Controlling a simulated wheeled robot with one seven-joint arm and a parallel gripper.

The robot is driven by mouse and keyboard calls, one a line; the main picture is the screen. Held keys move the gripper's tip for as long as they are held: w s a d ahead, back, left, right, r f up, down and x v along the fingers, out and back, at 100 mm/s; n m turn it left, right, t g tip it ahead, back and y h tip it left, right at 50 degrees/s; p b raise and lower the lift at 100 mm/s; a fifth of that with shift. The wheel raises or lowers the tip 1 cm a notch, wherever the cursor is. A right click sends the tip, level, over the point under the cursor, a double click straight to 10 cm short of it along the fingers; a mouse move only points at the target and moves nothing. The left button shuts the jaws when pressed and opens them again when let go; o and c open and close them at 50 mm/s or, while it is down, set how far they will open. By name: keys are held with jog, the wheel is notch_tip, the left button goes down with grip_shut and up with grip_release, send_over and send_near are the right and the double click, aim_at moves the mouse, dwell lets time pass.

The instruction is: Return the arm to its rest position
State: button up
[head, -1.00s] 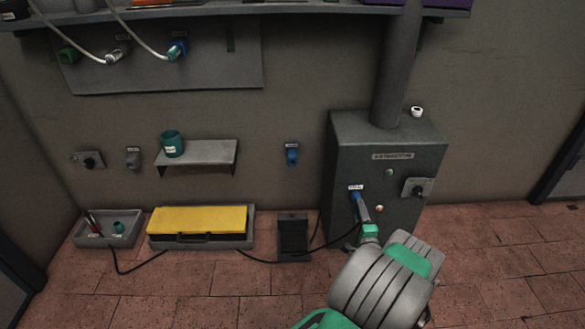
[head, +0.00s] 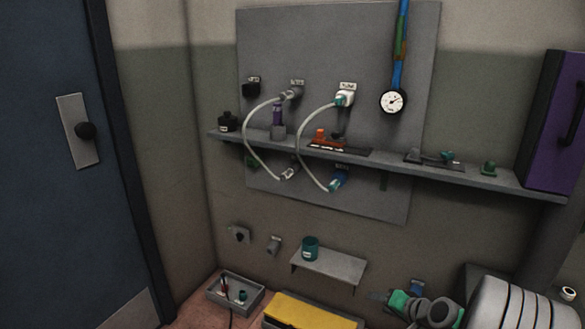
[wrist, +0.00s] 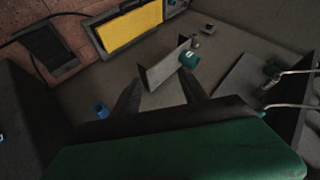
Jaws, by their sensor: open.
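My gripper (head: 378,297) shows at the lower right of the head view, in front of the wall and right of the small grey shelf (head: 335,265). Its green and grey wrist and my pale arm link lie behind it to the right. In the wrist view, my gripper (wrist: 160,92) has its two dark fingers spread apart with nothing between them. Beyond the fingers, the small shelf (wrist: 160,70) and the teal cup (wrist: 190,60) show. The gripper appears clear of both.
A long wall shelf (head: 460,177) runs above my arm, with hoses on the panel (head: 390,40) behind it. A blue wall fitting (head: 417,286) is close to my wrist. A yellow-lidded box (head: 310,312) and a grey tray (head: 250,287) sit on the floor. A dark door (head: 50,220) is at left.

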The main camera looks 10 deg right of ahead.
jog(key=s+a+r+n+g+p, duration=0.1)
jog(key=a+r+n+g+p, duration=0.15)
jog(key=a+r, duration=0.4)
jog(key=s+a+r+n+g+p, duration=0.1)
jog(key=a+r+p, duration=0.3)
jog(key=r, duration=0.5)
jog(key=s+a+r+n+g+h+p, duration=0.1)
jog(key=s+a+r+n+p, duration=0.1)
jog(key=s+a+r+p, duration=0.3)
jog(key=s+a+r+n+g+h+p, duration=0.1)
jog(key=s+a+r+p, duration=0.5)
jog(key=s+r, duration=0.7)
jog(key=shift+r+n+g+h+p, duration=0.3)
jog(key=shift+r+n+g+p, duration=0.15)
jog(key=shift+n+g+p, duration=0.2)
jog(key=shift+w, duration=0.1)
